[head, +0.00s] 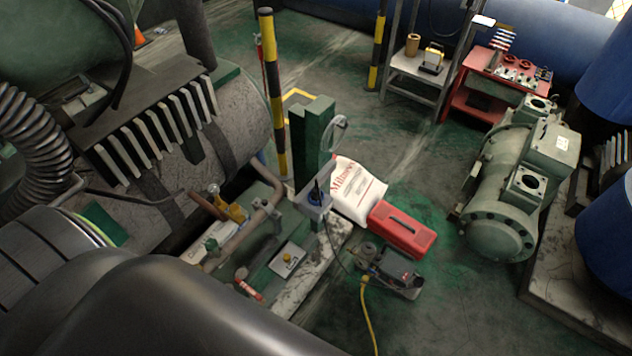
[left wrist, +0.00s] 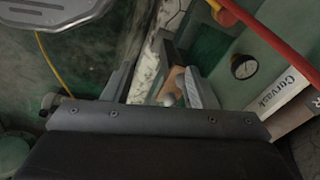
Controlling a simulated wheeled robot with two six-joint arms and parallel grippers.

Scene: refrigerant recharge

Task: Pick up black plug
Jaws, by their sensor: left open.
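I cannot pick out a black plug with certainty. In the head view a small dark upright piece (head: 316,190) stands in a grey holder (head: 314,208) beside the green post, with a thin dark cable hanging below it; it may be the plug. My left gripper (left wrist: 160,82) shows in the left wrist view, its two fingers apart. Between and beyond them are a tan piece (left wrist: 174,82) and a small pale rounded tip (left wrist: 167,99), too dim to name. No held object is visible.
A red toolbox (head: 402,229), a white sack (head: 357,190) and a dark machine with a yellow hose (head: 367,310) stand on the floor. A green motor unit (head: 515,180) is at right. The left wrist view shows a round gauge (left wrist: 243,66) and a red bar (left wrist: 270,35).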

